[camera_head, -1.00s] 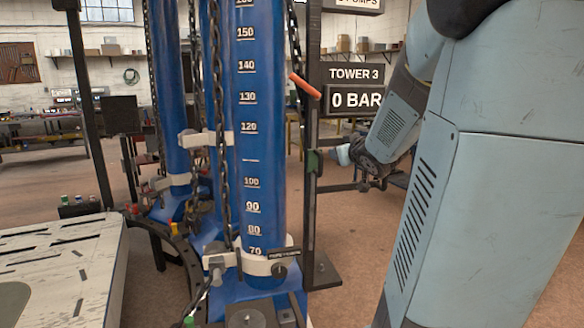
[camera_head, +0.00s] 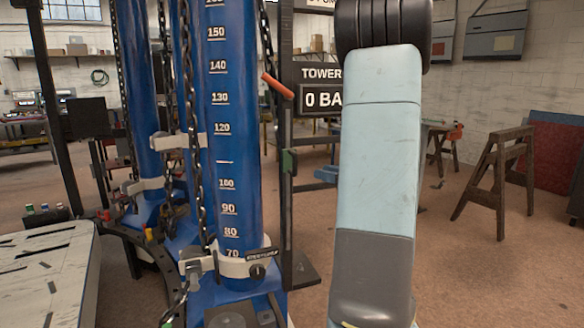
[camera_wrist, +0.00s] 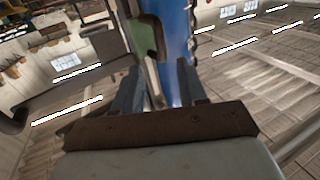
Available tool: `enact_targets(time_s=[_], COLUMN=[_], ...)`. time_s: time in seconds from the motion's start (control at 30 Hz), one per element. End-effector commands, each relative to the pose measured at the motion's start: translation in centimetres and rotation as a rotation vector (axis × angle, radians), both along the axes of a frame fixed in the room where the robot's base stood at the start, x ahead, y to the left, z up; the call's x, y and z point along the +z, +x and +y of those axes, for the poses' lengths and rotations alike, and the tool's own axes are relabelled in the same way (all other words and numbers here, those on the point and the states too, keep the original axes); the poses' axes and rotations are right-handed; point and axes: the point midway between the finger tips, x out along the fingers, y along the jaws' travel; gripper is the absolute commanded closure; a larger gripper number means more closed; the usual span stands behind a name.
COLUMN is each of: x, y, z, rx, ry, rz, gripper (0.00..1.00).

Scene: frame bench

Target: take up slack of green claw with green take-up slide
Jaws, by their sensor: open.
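The green take-up slide (camera_head: 289,161) is a small dark green block on a black upright post, right of the blue tower. A dark green part at the top of the wrist view (camera_wrist: 146,35) looks like the same slide. My gripper (camera_wrist: 158,66) is open, with the green part just beyond its fingertips and nothing between them. In the head view, only a bluish bit of my gripper (camera_head: 326,174) shows right of the slide; my arm hides the rest. A small green piece (camera_head: 167,323) at the lower edge, near a chain, may be the green claw; it is cut off.
The blue tower (camera_head: 232,140) carries a scale, chains and a white clamp (camera_head: 243,265). An orange-red lever (camera_head: 277,86) sticks out above the slide. A pale table (camera_head: 50,270) stands at lower left. A wooden sawhorse (camera_head: 495,180) stands right, with open floor before it.

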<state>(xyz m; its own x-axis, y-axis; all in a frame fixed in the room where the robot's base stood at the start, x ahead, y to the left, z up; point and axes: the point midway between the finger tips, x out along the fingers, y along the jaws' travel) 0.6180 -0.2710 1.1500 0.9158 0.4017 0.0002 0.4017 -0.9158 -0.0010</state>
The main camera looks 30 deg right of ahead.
Motion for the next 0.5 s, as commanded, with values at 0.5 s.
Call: enact_targets(time_s=[0.5], x=[0.0], y=[8.2], z=[3.7], rx=[0.002], ry=[-0.001], rz=[0.000], gripper=[0.58])
